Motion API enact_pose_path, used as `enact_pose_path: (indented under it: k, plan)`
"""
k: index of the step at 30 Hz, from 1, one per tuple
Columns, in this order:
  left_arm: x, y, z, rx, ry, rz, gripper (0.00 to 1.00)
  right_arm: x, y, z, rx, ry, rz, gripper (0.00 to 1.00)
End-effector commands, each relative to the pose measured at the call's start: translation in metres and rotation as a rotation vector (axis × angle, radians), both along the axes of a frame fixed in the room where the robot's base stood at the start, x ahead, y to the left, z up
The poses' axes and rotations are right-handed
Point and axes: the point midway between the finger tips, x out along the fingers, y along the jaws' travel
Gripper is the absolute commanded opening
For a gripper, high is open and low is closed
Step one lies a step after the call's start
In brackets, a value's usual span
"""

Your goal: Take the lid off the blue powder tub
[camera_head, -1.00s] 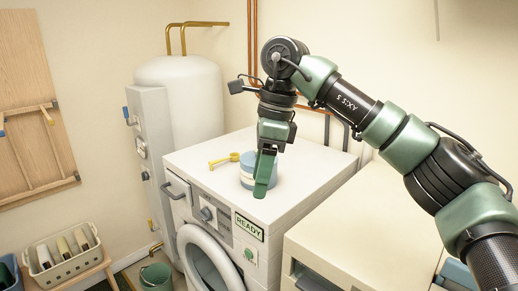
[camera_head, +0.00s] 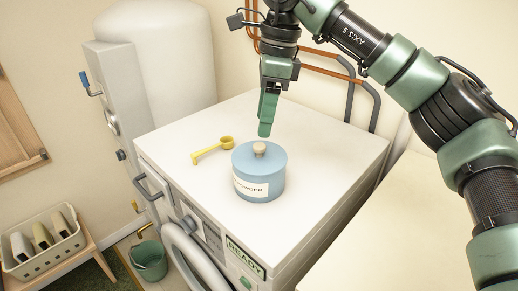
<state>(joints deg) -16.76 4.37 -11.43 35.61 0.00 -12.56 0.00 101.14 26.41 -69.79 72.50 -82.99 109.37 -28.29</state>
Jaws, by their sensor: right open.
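The blue powder tub (camera_head: 262,188) stands upright on top of the white washing machine (camera_head: 330,180), with a white label that reads "POWDER" in part. Its blue lid (camera_head: 245,156) is on it, with a round beige knob (camera_head: 259,149) in the middle. My right gripper (camera_head: 265,132) points down just above and behind the knob, apart from it as far as I can see. It is open and empty; its fingers overlap in this view. My left gripper does not show.
A yellow scoop (camera_head: 212,149) lies left of the tub on the machine top. Copper and grey pipes (camera_head: 335,62) run along the wall behind. A white tank (camera_head: 165,60) stands at the back left. The machine top right of the tub is clear.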

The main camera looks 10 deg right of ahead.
Motion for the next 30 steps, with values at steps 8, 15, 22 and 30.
enact_pose_path:
  k: [8,15,22,30]
  plan:
    - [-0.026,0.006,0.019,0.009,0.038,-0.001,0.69,0.005,0.003,-0.031,-0.002,0.006,0.000,0.52]
    - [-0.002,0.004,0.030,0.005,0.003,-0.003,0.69,0.008,0.007,-0.062,0.000,0.001,-0.001,0.52]
    - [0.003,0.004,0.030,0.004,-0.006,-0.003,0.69,0.008,0.008,-0.065,0.000,-0.001,-0.001,0.52]
    - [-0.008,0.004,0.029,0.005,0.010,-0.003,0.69,0.008,0.008,-0.064,0.000,-0.001,-0.001,0.00]
